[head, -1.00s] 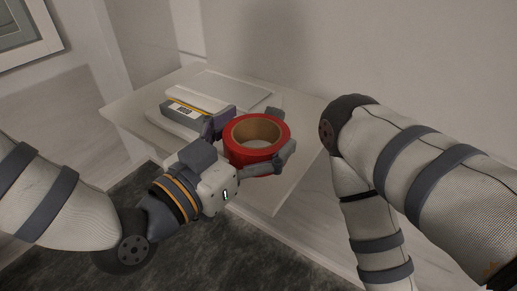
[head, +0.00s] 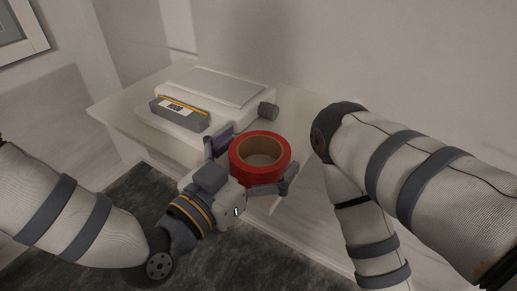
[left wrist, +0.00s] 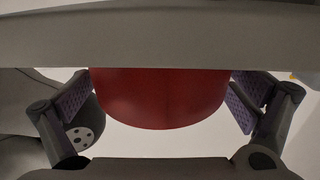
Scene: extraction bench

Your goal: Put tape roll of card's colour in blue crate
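A red tape roll (head: 235,165) with a brown core is between the two fingers of my left gripper (head: 249,163) in the head view, hole facing up. No blue crate or coloured card can be made out.
A pale flat-topped device (head: 225,86) stands at the table's back. A grey box (head: 180,116) with a yellow strip and label is in front of it. A small dark grey cylinder (head: 268,110) is behind the roll. A dark rug (head: 135,205) lies below.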

